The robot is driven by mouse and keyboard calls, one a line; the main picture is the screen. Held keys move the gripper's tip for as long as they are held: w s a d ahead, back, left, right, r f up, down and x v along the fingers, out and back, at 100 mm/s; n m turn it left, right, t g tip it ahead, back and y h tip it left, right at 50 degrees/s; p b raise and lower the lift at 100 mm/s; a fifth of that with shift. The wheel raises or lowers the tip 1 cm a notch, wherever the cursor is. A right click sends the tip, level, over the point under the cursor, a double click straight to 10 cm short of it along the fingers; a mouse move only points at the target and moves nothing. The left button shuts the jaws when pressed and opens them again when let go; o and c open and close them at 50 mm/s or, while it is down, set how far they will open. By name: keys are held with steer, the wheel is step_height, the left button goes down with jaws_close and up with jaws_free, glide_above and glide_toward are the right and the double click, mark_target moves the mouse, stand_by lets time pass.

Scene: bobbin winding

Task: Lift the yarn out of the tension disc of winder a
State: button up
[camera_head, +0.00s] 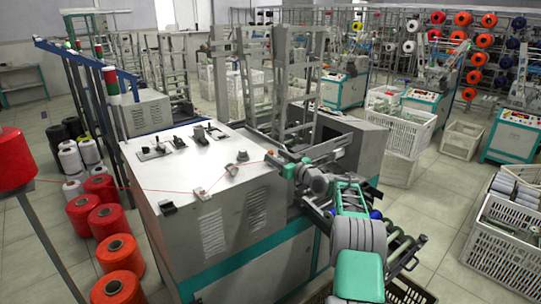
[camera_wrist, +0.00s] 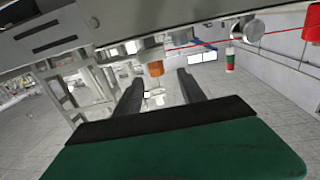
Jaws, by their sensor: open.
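Red yarn (camera_head: 150,189) runs from a red cone (camera_head: 14,160) at the left across the white top of the near winder (camera_head: 185,165). It passes small metal guides (camera_head: 203,193) and a small round metal part near the back edge, which may be the tension disc (camera_head: 242,156). In the wrist view the yarn (camera_wrist: 285,32) runs past a silver disc-like part (camera_wrist: 248,29) at the upper right. My gripper (camera_wrist: 159,77) is open, with nothing visible between its dark fingers. An orange knob (camera_wrist: 156,68) shows beyond the fingertips. Which winder is a cannot be told.
Several red cones (camera_head: 118,250) and black and white cones stand on the floor left of the winder. Slatted crates (camera_head: 405,133) and other winders (camera_head: 345,90) stand behind and right. Floor at far right is partly clear.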

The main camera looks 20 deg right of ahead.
mark_target(272, 153)
steer(key=shift+p+x, duration=0.9)
steer(key=shift+x, duration=1.4)
steer(key=shift+d, duration=0.15)
jaws_close()
